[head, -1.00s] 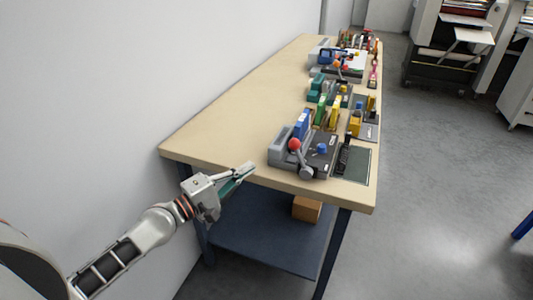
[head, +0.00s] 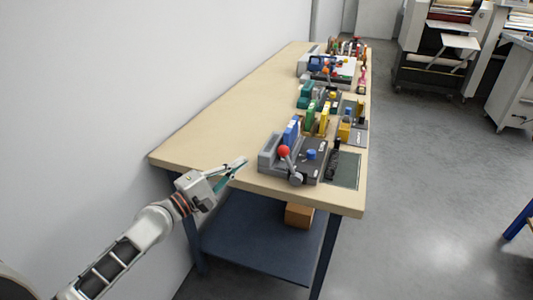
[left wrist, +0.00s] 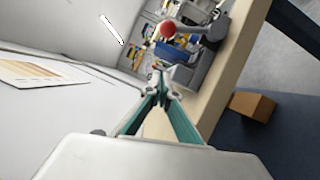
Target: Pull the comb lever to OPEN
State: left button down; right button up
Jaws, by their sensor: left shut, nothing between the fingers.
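The comb lever is a grey arm with a red ball knob (head: 284,152), on the near end of a grey binding machine (head: 305,163) at the near end of the bench. The red knob also shows in the left wrist view (left wrist: 168,28), ahead of the fingers. My left gripper (head: 241,162) is shut and empty, near the bench's front left edge, left of the knob and apart from it. Its fingertips (left wrist: 168,72) meet in the left wrist view. My right gripper is not in view. Any OPEN marking is too small to read.
The bench (head: 215,125) stands along a white wall, with several coloured tools and machines in a row behind. A cardboard box (head: 299,214) sits on the blue lower shelf (head: 250,244). Bare tabletop lies left of the machine. Grey floor is free at right.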

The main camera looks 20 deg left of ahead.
aim_at(290, 165)
pick_arm(q)
jog(key=w+d+r+p, duration=0.1)
jog(key=w+d+p, duration=0.1)
jog(key=w+d, duration=0.3)
jog(key=shift+d+r, duration=0.25)
jog(key=shift+d, duration=0.6)
